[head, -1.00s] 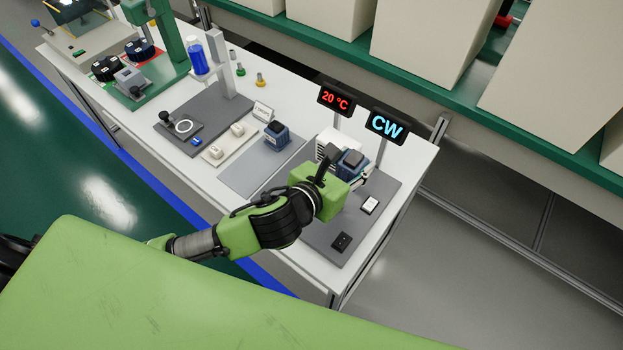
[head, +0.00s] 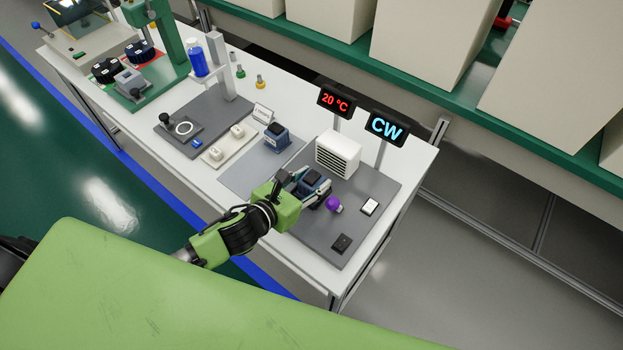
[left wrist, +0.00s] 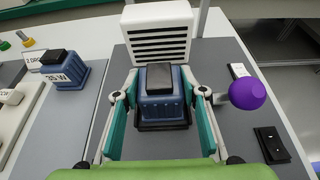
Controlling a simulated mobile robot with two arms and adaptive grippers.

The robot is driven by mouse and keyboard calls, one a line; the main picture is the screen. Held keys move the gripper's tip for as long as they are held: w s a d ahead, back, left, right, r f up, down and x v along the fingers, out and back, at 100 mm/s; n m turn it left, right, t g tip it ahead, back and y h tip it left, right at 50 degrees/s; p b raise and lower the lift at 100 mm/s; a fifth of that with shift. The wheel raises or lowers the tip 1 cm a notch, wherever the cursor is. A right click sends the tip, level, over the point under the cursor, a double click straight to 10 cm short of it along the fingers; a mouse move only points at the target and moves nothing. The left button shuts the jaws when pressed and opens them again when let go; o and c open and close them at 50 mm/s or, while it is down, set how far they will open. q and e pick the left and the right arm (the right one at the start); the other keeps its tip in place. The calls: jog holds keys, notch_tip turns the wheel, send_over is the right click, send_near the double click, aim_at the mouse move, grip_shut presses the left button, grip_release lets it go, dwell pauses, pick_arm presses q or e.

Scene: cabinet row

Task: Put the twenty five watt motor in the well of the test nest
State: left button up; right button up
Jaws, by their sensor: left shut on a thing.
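My left gripper (head: 308,188) is shut on a blue motor with a dark top (head: 312,180), with a finger on each side of it. The motor is upright over the grey plate of the test nest (head: 310,232), in front of the white louvred box (head: 338,153). In the left wrist view the held motor (left wrist: 160,95) sits between the teal fingers. A dark edge shows around its foot; I cannot tell whether it is seated in the well, which the motor hides. The held motor's wattage label is not visible. My right gripper is not in view.
A second blue motor (head: 276,137), marked 35 W in the left wrist view (left wrist: 72,75), stands on the grey mat to the left. A purple knob (head: 333,203), a white switch (head: 370,206) and a black switch (head: 341,243) are on the plate. Two displays (head: 387,126) stand behind.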

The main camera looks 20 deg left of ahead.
pick_arm(q)
jog(key=shift+r, duration=0.1)
jog(key=o, duration=1.2)
jog(key=shift+f, duration=0.2)
jog(key=shift+c, duration=0.2)
jog(key=o, duration=0.4)
jog(key=shift+r, duration=0.15)
jog(key=b+v, duration=0.1)
jog(key=v, duration=1)
jog(key=shift+s+a+r, duration=0.15)
jog(key=shift+s+r, duration=0.05)
jog(key=shift+s, duration=0.3)
